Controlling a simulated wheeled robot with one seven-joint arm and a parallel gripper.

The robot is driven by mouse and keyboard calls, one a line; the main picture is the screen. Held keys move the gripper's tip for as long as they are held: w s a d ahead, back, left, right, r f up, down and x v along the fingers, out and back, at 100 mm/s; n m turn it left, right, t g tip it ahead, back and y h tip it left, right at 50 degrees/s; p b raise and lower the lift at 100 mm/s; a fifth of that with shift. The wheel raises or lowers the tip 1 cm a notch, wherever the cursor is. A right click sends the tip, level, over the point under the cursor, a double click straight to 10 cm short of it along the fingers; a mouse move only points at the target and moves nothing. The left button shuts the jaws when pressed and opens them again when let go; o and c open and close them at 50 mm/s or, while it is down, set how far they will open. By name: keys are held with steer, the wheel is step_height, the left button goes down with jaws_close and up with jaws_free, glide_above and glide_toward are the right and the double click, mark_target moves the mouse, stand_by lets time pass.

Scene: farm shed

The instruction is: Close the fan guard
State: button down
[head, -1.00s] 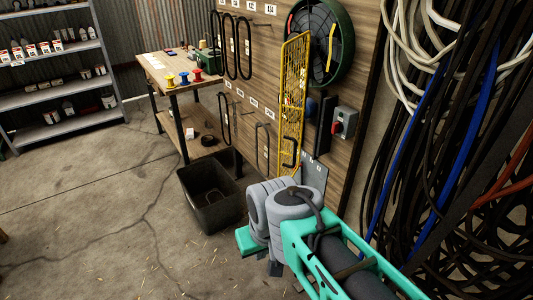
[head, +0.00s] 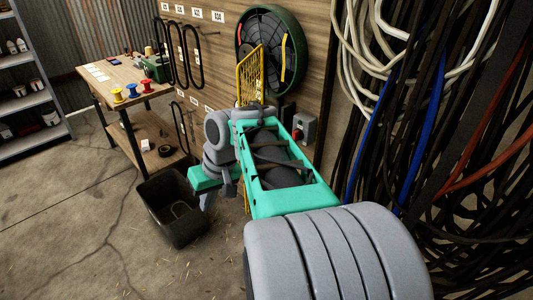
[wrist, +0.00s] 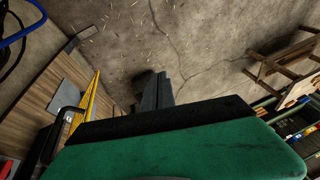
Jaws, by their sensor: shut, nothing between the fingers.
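The fan guard is a yellow mesh panel (head: 250,68) standing open, swung out from the wall beside the round green-rimmed fan (head: 262,42). Its lower part is mostly hidden behind my arm in the head view. In the wrist view the guard (wrist: 88,100) shows at the left as a narrow yellow strip, with a black handle (wrist: 66,112) near it. My gripper (wrist: 158,78) points at the floor with its dark fingers together and empty. It is apart from the guard, to the right of it in the wrist view.
A black bin (head: 168,222) stands on the floor left of my arm. A wooden workbench (head: 115,82) with spools is behind it. A grey switch box with a red knob (head: 303,128) is on the wall below the fan. Cables (head: 440,110) hang at the right.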

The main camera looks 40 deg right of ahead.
steer(key=s+d+r+m+t+p, duration=0.1)
steer(key=s+d+r, duration=0.2)
steer(key=d, duration=0.6)
steer(key=s+d+r+m+t+y+p, duration=0.1)
steer(key=s+d+r+p, duration=0.15)
steer(key=d, duration=0.65)
steer(key=s+d+r+t+p, duration=0.1)
steer(key=s+d+r, duration=0.2)
steer(key=d, duration=0.6)
steer(key=w+a+f, duration=0.6)
steer(key=w+f, duration=0.1)
steer(key=shift+a+f+b, duration=0.25)
steer(key=shift+a+b, duration=0.15)
